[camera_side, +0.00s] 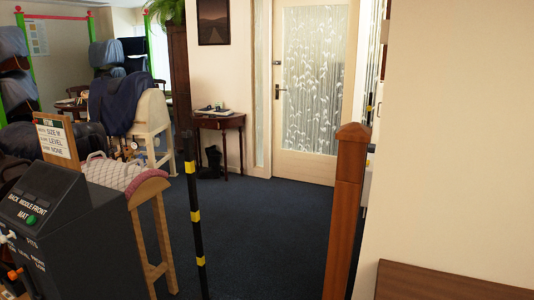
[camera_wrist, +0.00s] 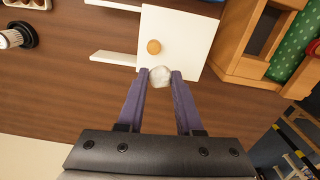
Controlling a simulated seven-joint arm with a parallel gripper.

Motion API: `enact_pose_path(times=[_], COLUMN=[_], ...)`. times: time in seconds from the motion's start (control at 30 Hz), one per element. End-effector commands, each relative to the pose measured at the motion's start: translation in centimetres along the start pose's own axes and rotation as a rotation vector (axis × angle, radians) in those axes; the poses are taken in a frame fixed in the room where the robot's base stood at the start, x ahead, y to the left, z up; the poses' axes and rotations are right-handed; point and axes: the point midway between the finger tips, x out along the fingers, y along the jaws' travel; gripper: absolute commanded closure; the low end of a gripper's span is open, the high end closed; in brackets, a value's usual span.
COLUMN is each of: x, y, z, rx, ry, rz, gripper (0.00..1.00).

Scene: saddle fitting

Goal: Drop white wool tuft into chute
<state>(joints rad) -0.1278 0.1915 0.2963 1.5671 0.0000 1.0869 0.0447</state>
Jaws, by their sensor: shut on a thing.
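In the wrist view, my gripper (camera_wrist: 159,79) has two purple fingers shut on a small white wool tuft (camera_wrist: 160,76) at their tips. Just beyond the tuft lies a white board (camera_wrist: 184,28) with a round tan spot (camera_wrist: 154,46) on it; I cannot tell whether the spot is a hole or a knob. I cannot tell which thing is the chute. In the side view neither my gripper nor the tuft shows.
The wrist view shows a brown wooden table (camera_wrist: 60,85), a white-and-black cylinder (camera_wrist: 16,37) at left, and a wooden box with green lining (camera_wrist: 298,45) at right. The side view shows a dark control box (camera_side: 62,235), a striped post (camera_side: 194,215) and a wooden post (camera_side: 346,210).

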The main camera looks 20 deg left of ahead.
Motion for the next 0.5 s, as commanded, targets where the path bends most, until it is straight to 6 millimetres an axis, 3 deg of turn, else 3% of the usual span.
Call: enact_pose_path(times=[0.03,0.23,0.4,0.5], x=[-0.8,-3.3,-4.6,-5.0], y=[-1.9,-8.4,-11.9,-13.0], z=[0.7,4.0,5.9,6.4], rx=[-0.010,-0.078,-0.173,-0.204], ry=[0.005,0.004,0.002,0.000], rz=[0.000,-0.001,0.000,0.000], gripper=[1.00,1.00,1.00,1.00])
